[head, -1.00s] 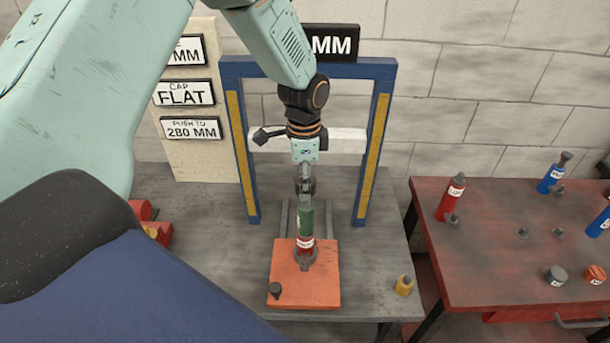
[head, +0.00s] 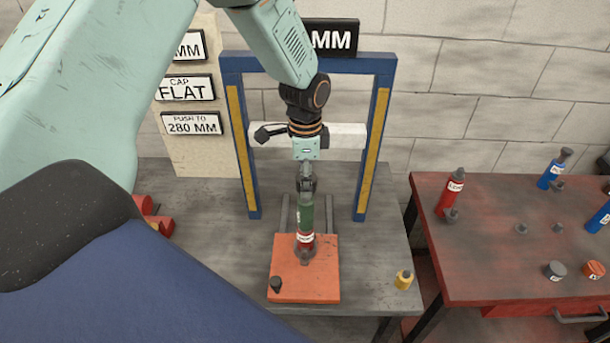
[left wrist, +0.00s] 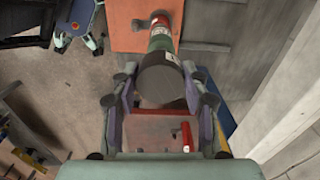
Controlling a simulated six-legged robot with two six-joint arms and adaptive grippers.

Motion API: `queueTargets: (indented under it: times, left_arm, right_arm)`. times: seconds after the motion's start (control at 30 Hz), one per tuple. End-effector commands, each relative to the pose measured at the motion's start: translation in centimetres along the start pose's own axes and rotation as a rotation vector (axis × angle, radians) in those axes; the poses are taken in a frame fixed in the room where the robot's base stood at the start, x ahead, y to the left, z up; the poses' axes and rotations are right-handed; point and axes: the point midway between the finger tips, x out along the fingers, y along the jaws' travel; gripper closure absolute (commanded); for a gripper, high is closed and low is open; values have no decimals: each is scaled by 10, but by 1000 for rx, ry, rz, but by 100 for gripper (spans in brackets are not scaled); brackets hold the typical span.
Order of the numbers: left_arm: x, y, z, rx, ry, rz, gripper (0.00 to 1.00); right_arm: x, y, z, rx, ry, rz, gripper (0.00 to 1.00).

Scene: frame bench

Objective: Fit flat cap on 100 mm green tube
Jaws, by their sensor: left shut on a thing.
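The green tube (head: 305,216) stands upright above a red piece with a white label (head: 305,240), on an orange plate (head: 290,280) on the bench. In the left wrist view the green tube (left wrist: 160,42) runs away from me. My left gripper (head: 306,188) points down at the tube's top end. It is shut on a dark grey round piece with a flat face (left wrist: 163,84), which looks like the flat cap. The cap is in line with the tube; I cannot tell whether it is fully seated. My right gripper is not in view.
A blue frame (head: 233,140) with yellow strips stands around my left wrist. A sign board (head: 195,158) is behind it. A small yellow piece (head: 403,280) stands at the bench's right. A red side table (head: 490,250) holds tubes and caps. Red parts (head: 155,218) lie at left.

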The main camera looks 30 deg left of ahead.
Motion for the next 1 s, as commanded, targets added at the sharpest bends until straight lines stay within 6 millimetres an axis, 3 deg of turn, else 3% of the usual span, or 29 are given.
queueTargets:
  times: [1.0]
  left_arm:
    - [0,1,-1,0,0,0,90]
  right_arm:
    - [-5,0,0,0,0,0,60]
